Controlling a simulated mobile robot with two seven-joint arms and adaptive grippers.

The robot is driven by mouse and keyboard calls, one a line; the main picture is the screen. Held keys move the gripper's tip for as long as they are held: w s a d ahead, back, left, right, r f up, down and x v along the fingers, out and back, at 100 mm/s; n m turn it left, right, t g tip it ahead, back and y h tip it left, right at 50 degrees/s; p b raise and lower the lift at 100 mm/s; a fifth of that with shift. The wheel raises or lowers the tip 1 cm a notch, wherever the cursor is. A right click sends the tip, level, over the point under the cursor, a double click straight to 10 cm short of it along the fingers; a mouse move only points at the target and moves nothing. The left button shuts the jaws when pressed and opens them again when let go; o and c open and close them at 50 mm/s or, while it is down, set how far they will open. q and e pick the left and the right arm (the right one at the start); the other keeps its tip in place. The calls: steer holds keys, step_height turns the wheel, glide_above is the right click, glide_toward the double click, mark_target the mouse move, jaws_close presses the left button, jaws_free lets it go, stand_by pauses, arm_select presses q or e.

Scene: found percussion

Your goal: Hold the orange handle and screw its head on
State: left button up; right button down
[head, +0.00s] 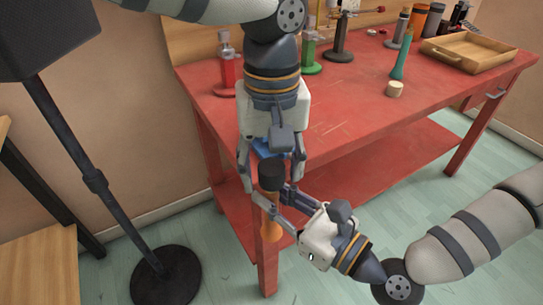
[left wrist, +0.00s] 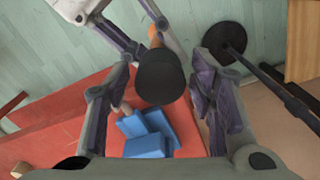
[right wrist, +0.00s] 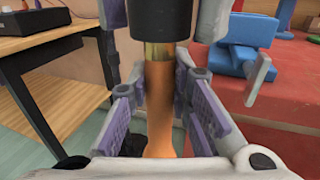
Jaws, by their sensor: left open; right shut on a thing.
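The orange handle (head: 270,226) stands about upright in front of the red table's near corner. My right gripper (head: 273,196) is shut on it; the right wrist view shows the handle (right wrist: 160,105) between its pads. A black cylindrical head (head: 271,170) sits on top, in line with the handle, above a brass collar (right wrist: 160,53). I cannot tell how tightly it is seated. My left gripper (head: 270,180) points down from above and is open, one finger on either side of the head. In the left wrist view the head (left wrist: 161,77) lies between the spread fingers, apart from both.
A blue block-like thing (left wrist: 147,135) is at the red table's (head: 350,120) edge, close behind the head. Red (head: 227,70) and green (head: 311,58) stands, a teal handle (head: 401,62), a pale round piece (head: 394,89) and a wooden tray (head: 468,53) are on the table. A black floor stand (head: 95,180) is left.

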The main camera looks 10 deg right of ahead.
arm_select(q)
steer(key=shift+c, duration=0.6)
jaws_close()
steer(key=m, duration=0.4)
steer(key=shift+m, duration=0.3)
steer(key=m, duration=0.3)
steer(key=shift+m, duration=0.3)
steer(key=m, duration=0.9)
steer(key=shift+m, duration=0.4)
steer(key=shift+o, duration=1)
jaws_free()
